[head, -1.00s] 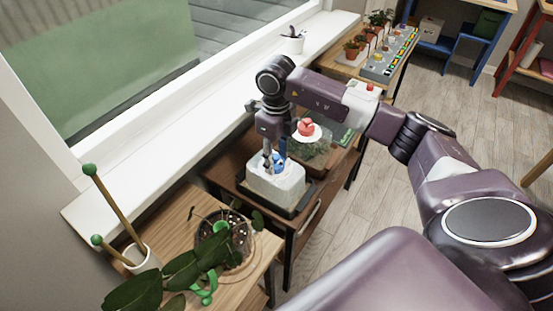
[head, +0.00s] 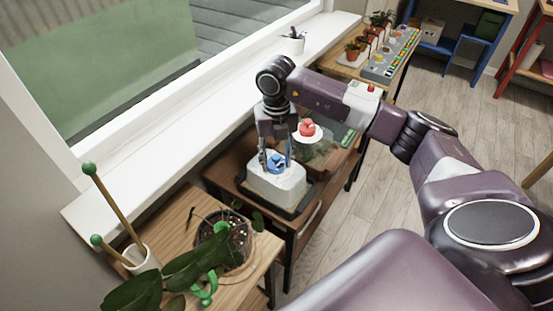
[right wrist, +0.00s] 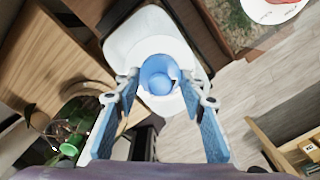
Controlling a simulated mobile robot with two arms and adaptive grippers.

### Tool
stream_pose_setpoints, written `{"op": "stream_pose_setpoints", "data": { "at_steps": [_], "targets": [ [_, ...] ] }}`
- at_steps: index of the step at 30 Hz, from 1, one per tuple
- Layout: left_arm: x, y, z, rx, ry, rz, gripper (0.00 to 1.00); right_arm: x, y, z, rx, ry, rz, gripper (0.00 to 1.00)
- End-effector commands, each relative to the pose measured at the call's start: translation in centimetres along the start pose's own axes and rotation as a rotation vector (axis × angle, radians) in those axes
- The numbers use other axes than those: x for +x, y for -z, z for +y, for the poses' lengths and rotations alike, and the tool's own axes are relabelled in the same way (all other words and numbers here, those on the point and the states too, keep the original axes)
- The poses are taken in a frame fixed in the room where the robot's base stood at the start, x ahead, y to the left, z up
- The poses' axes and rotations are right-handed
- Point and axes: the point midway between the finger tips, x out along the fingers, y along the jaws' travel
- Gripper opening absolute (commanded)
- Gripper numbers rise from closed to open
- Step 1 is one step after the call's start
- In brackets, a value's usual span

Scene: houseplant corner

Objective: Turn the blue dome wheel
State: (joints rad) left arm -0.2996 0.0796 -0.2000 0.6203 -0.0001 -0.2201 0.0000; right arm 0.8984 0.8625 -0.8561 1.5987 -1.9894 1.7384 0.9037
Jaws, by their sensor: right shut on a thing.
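The blue dome wheel (head: 277,163) sits on top of a white, rounded dome box (head: 277,188) on a dark tray. In the right wrist view the wheel (right wrist: 157,76) is a round blue knob with a raised middle, on the white top (right wrist: 128,43). My right gripper (head: 275,166) points down from above, with one finger on each side of the wheel, shut on it. In the right wrist view the fingertips (right wrist: 159,82) flank the wheel. My left gripper is not in view.
A clear terrarium with a white lid and red knob (head: 307,129) stands just behind the box. A potted plant (head: 223,240) and a white pot with green-tipped sticks (head: 142,259) stand on the near wooden table. The windowsill (head: 180,135) runs along the left.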

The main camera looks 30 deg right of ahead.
Motion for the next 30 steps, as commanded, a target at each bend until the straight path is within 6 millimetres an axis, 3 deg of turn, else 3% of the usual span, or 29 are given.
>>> {"op": "stream_pose_setpoints", "data": {
  "at_steps": [17, 18, 22, 30],
  "targets": [
    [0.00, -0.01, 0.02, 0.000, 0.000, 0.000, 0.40, -0.03, -0.02, 0.04, 0.029, -0.001, 0.000, 0.13],
    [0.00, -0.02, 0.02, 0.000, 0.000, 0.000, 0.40, -0.03, -0.02, 0.04, 0.029, -0.001, 0.000, 0.41],
    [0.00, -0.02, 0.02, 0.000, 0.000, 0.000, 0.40, -0.02, -0.01, 0.04, 0.029, -0.001, 0.000, 0.55],
    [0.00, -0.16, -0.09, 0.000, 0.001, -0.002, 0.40, -0.05, -0.01, 0.04, 0.028, 0.000, 0.000, 0.56]
  ]
}}
